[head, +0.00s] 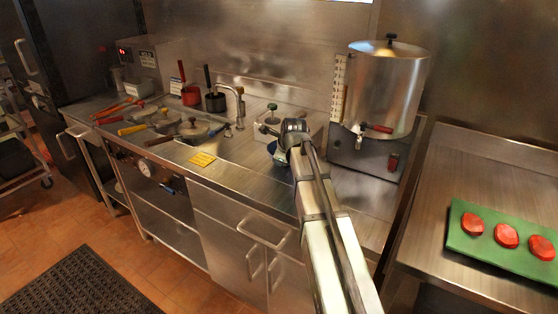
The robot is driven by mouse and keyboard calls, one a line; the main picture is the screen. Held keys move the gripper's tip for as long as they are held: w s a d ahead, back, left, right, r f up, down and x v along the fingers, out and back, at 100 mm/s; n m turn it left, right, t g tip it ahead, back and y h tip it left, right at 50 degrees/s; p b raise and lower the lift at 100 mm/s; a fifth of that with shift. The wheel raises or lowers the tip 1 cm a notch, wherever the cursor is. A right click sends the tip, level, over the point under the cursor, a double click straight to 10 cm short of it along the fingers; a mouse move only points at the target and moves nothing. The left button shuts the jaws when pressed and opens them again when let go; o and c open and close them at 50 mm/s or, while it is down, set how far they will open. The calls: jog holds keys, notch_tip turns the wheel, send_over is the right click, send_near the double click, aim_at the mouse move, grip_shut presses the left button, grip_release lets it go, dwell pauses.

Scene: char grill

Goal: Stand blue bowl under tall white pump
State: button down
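A dark blue bowl (273,149) shows at the back of the steel counter, partly hidden behind the end of my arm. My gripper (284,143) is right at the bowl in this view. Its fingers are hidden by the wrist, so I cannot tell whether it touches or holds the bowl. Just behind stands a whitish box-like unit (307,121) with a green-topped pump or knob (272,107) at its left. It may be the pump station, but I cannot make out a tall white pump. I cannot tell whether the bowl is under a spout.
A large steel urn (385,90) stands right of my arm. A green board (505,240) with red patties lies on the right table. The front counter is mostly clear.

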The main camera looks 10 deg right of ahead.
dwell(0.3)
jog(key=c, duration=1.1)
grip_release()
jog(key=shift+r, duration=0.15)
jog(key=shift+r, duration=2.05)
jog(key=shift+s, duration=0.1)
jog(key=shift+s+a, duration=3.45)
